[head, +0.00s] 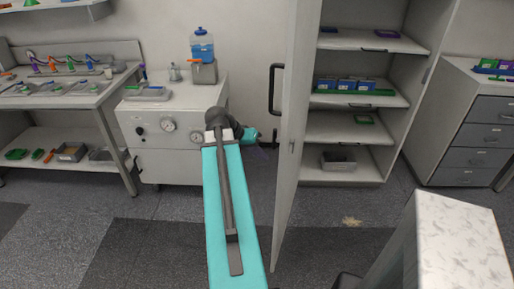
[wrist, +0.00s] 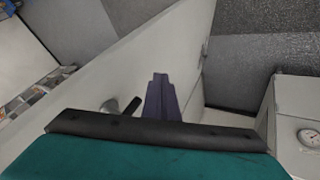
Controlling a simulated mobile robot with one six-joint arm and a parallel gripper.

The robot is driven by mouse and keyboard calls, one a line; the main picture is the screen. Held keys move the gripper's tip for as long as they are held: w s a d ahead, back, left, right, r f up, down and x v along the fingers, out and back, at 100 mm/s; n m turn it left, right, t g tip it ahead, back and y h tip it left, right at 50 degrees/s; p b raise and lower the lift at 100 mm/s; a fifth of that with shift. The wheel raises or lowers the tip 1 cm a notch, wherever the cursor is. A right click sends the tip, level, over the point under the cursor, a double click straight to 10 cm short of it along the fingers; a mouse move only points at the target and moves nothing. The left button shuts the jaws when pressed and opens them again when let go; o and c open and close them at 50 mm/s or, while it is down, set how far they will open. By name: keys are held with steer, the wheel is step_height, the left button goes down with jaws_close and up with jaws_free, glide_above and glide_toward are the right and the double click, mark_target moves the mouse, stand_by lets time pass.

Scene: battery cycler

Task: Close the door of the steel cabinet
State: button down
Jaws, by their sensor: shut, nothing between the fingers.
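The steel cabinet (head: 395,150) stands at the back right with its pale door (head: 297,150) swung open toward me, seen nearly edge-on. A black bar handle (head: 275,90) sticks out from the door's left face. My gripper (head: 262,150) is left of the door and below the handle, partly hidden by my wrist. In the wrist view the dark purple fingers (wrist: 162,95) are shut and empty in front of a large pale panel (wrist: 150,55), apparently the door. I cannot tell whether they touch it. A dark part (wrist: 132,105) shows beside the fingers.
A white unit with gauges (head: 165,135) stands behind and left of my gripper, with a blue-topped bottle (head: 202,45) on it. The cabinet shelves hold blue boxes (head: 345,85) and a grey bin (head: 338,160). A pale block (head: 450,240) is front right.

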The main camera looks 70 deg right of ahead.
steer(key=shift+s+d+f+p, duration=0.15)
steer(key=shift+s+p, duration=0.25)
steer(key=shift+s, duration=0.65)
steer(key=shift+s+d+p, duration=0.15)
steer(key=shift+s+p, duration=0.2)
steer(key=shift+s, duration=0.7)
